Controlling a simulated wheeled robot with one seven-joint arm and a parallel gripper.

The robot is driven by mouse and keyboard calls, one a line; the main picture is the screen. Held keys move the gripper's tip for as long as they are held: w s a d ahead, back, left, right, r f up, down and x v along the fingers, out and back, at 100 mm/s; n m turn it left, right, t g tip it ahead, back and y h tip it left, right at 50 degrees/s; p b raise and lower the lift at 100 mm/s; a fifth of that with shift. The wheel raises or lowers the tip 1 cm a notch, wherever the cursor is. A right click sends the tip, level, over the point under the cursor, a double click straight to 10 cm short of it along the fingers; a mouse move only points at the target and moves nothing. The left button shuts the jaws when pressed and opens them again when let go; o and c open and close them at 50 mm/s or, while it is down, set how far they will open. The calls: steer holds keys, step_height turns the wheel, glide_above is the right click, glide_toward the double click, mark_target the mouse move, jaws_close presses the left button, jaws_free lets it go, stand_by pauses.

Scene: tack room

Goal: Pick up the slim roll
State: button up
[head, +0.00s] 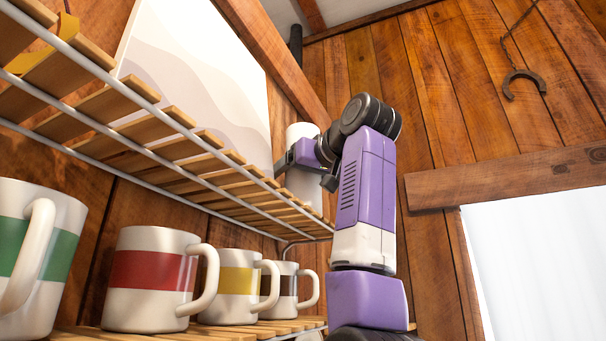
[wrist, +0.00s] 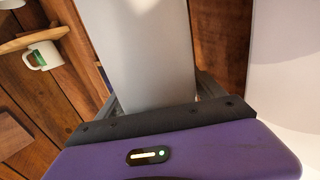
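The slim roll (head: 304,187) is a plain white upright cylinder at the far end of the upper slatted shelf. In the wrist view it is a pale grey band (wrist: 150,50) running from the top edge down to my gripper. My gripper (wrist: 160,95) is at the roll, with one dark finger on each side of it. The fingers lie close to its sides, but I cannot tell whether both press on it. In the head view my gripper (head: 307,170) reaches the roll from the right and hides part of it. I cannot tell whether its base touches the shelf.
The slatted upper shelf (head: 150,140) runs along the left wall, with a large pale panel (head: 200,75) behind it. Below, several striped mugs (head: 150,280) stand on a lower shelf. A horseshoe (head: 524,82) hangs on the right wall. A wooden beam (head: 500,178) tops a bright white area.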

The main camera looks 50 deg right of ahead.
steer(key=c, duration=1.1)
